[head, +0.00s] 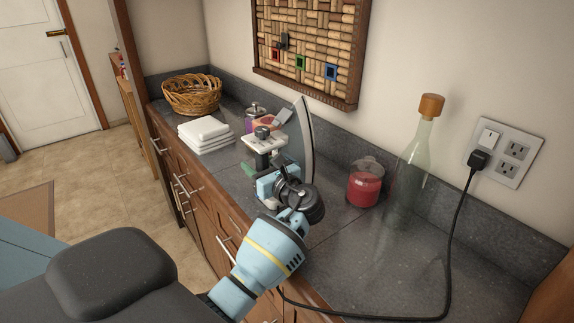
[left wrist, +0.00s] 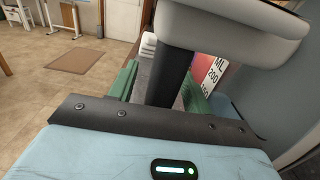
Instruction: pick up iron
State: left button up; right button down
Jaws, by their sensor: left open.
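The iron (head: 306,140) stands upright on its heel on the dark grey counter, its metal soleplate facing right toward the wall. My left gripper (head: 268,158) is at its near left side and hides much of its body and handle. In the left wrist view a dark handle post (left wrist: 170,78), seemingly the iron's, lies between the two green finger pads, under a pale grey part (left wrist: 235,25). The left fingers are open around this post; contact cannot be told. My right gripper is not in view.
On the counter (head: 345,265), folded white cloths (head: 206,134) and a wicker basket (head: 192,94) lie left of the iron. A red candle jar (head: 365,185) and a corked glass bottle (head: 415,155) stand right. A black cord (head: 452,250) runs from the wall outlet (head: 508,150) across the counter.

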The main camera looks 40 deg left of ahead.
aim_at(258, 150)
pick_arm(q)
jog(key=shift+a, duration=0.1)
jog(key=shift+c, duration=0.4)
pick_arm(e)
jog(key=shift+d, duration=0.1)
pick_arm(q)
grip_shut()
jog(key=shift+w+r, duration=0.1)
jog(key=shift+r, duration=0.15)
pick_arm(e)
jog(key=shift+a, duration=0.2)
